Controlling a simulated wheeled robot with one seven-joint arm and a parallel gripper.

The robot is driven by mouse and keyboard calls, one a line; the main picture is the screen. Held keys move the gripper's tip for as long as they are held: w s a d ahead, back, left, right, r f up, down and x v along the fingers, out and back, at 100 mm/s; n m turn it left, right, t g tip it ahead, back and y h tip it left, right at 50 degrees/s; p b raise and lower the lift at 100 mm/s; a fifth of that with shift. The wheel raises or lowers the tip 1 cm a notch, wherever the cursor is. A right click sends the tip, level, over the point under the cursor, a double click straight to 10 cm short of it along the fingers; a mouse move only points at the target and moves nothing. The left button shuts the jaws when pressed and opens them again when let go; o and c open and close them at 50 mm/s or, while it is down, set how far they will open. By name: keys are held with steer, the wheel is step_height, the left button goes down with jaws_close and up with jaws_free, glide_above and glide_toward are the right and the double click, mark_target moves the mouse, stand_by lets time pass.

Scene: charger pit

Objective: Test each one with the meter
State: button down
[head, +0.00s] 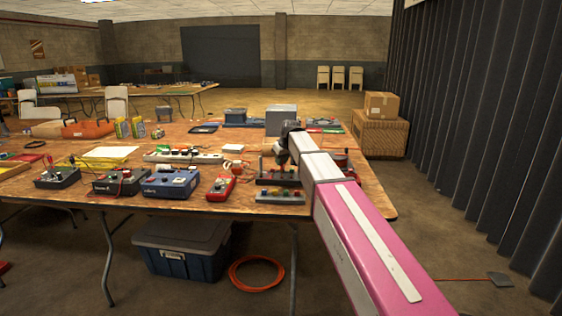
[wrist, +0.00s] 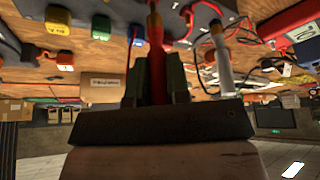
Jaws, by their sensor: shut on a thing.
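My gripper (wrist: 157,85) is shut on a slim red probe-like thing (wrist: 156,55), which stands between its fingers in the wrist view. In the head view my gripper (head: 283,150) is a dark shape above the right part of the table, partly hidden by my arm. A red handheld device with a dial, seemingly the meter (head: 220,187), lies at the table's front edge, left of my gripper. A blue box (head: 170,183) and two dark boxes (head: 120,181) (head: 58,177) with terminals and leads stand left of it. Whether the probe touches anything cannot be told.
A strip with coloured knobs (head: 280,196) lies at the front edge near my gripper. A white power strip (head: 183,157) lies behind the meter. A grey box (head: 281,119) stands behind my gripper. Loose leads cross the table. A lidded bin (head: 182,248) stands underneath.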

steer(key=shift+f, duration=0.9)
stand_by(1.7)
steer(key=c, duration=0.7)
jaws_free()
steer(key=shift+r, duration=0.15)
steer(key=shift+r, duration=3.6)
